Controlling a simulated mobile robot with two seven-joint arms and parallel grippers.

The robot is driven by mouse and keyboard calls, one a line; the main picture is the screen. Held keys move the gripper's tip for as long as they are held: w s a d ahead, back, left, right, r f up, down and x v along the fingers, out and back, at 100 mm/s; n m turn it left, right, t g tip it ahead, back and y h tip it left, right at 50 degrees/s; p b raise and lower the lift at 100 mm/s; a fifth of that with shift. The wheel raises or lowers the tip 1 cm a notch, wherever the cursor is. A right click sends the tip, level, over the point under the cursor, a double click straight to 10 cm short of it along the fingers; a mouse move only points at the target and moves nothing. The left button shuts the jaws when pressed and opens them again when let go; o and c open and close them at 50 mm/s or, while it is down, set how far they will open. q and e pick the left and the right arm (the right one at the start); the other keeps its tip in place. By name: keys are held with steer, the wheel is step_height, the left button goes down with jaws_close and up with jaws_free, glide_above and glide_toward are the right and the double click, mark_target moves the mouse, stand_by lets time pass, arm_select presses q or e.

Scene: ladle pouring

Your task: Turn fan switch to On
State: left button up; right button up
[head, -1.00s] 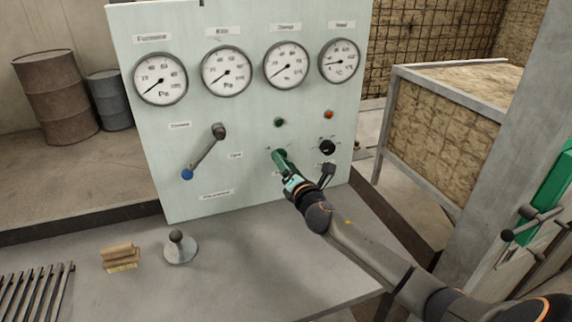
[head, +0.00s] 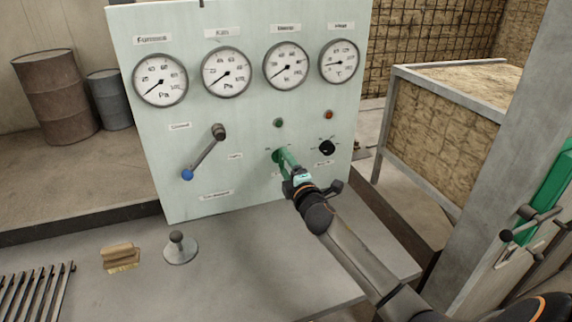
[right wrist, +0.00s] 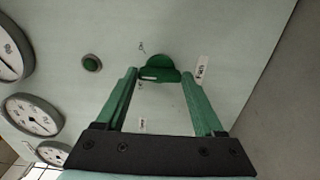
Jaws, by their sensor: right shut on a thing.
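The fan switch (head: 277,157) is a green rotary knob low on the pale panel (head: 250,195). The right wrist view shows it as a green half-round knob (right wrist: 158,68) with a white bar mark, beside a label reading Fan (right wrist: 202,69). My right gripper (head: 285,158) has green fingers and is at the knob, shut on it; the fingers (right wrist: 158,74) lie on either side of it in the right wrist view. The gripper partly hides the knob and nearby labels in the head view. My left gripper is not in view.
A green lamp (head: 279,123) sits above the switch, and a black knob (head: 327,148) is to its right. A blue-tipped lever (head: 204,155) is to the left. Round gauges (head: 286,66) line the top.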

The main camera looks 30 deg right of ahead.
steer(key=m+p, duration=0.2)
steer(key=m, duration=0.6)
steer(key=shift+f+m, duration=0.1)
steer(key=shift+m, duration=0.5)
steer(key=o, duration=1.4)
steer(key=v, duration=1.2)
steer(key=shift+s, duration=0.3)
steer(key=shift+f, duration=0.1)
